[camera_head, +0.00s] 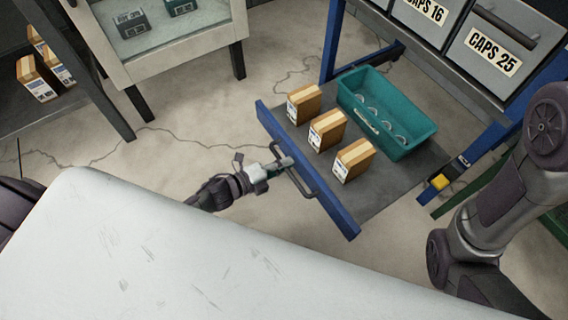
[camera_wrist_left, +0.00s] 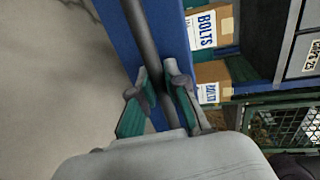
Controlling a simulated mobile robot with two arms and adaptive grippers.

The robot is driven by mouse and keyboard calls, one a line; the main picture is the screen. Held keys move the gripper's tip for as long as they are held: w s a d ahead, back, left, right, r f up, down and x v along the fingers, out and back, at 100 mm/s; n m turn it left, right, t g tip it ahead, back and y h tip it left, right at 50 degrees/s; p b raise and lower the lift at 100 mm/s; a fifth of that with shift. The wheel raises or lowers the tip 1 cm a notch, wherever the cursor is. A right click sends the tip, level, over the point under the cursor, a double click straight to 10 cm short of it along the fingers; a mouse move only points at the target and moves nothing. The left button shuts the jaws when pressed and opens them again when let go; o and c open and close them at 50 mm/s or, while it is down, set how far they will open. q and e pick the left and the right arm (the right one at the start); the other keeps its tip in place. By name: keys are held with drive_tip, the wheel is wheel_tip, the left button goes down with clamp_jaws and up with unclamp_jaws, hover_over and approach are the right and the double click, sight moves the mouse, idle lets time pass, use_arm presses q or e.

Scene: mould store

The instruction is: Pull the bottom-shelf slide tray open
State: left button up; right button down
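The bottom-shelf slide tray (camera_head: 346,214) has a blue front and a grey deck, and stands well out from the blue rack over the floor. Its dark bar handle (camera_head: 302,184) is on the front; it also shows in the left wrist view (camera_wrist_left: 144,38). My left gripper (camera_head: 282,164) is at the handle, and in the wrist view its fingers (camera_wrist_left: 162,88) close around the bar from both sides. On the tray are a teal bin (camera_head: 412,137) holding clear round pieces and three cardboard boxes (camera_head: 327,130). My right arm shows at the right; its gripper is out of view.
Grey CAPS drawers (camera_head: 490,55) sit above the tray in the rack. A yellow latch-like part (camera_head: 440,182) is beside the tray's right side. A pale cabinet (camera_head: 170,45) stands at the upper left, and boxes (camera_head: 36,80) lie on a dark shelf. Cracked floor (camera_head: 185,125) in front is clear.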

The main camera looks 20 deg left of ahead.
sight(294, 159)
use_arm(q)
clamp_jaws()
drive_tip(key=x, duration=0.4)
drive_tip(key=shift+r, duration=0.4)
drive_tip(key=o, duration=0.7)
unclamp_jaws()
drive_tip(key=shift+c, duration=0.2)
drive_tip(key=v, duration=1.2)
